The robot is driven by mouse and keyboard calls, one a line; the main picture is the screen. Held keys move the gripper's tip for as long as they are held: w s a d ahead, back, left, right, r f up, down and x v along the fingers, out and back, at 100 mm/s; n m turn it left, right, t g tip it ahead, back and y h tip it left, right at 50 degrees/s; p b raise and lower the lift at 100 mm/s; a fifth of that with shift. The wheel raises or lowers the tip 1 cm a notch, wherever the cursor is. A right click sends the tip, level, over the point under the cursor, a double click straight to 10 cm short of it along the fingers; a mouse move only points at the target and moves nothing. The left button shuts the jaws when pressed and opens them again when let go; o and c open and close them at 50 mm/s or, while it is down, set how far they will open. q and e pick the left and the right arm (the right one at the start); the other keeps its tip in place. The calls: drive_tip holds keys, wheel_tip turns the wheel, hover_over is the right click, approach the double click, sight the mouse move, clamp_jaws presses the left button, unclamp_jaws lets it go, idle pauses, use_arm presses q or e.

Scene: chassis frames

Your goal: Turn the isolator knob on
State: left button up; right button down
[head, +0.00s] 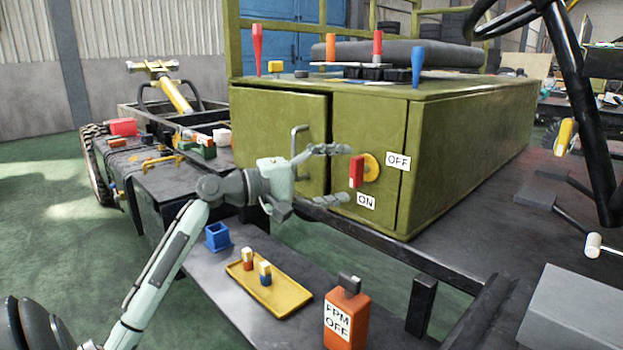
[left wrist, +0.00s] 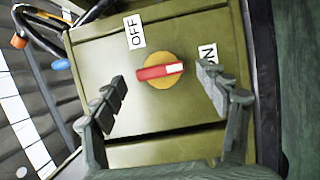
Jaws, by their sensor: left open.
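The isolator knob has a red handle (head: 356,171) on a round yellow base (head: 372,168), on the front of the green cabinet. In the left wrist view the handle (left wrist: 150,73) lies crosswise, its white end toward the ON label (left wrist: 209,54). The OFF label (left wrist: 134,32) is above it, to the left. In the head view the handle stands upright, with the ON label (head: 366,201) below and the OFF label (head: 398,161) to the right. My left gripper (head: 331,175) is open in front of the knob, its fingers either side, apparently not touching. My right gripper is not in view.
A metal door handle (head: 296,148) is left of the knob. Several coloured levers stand on the green cabinet (head: 462,152). Dark frame bars run at the right.

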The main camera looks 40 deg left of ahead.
use_arm(q)
drive_tip(key=v, duration=0.8)
idle(0.4)
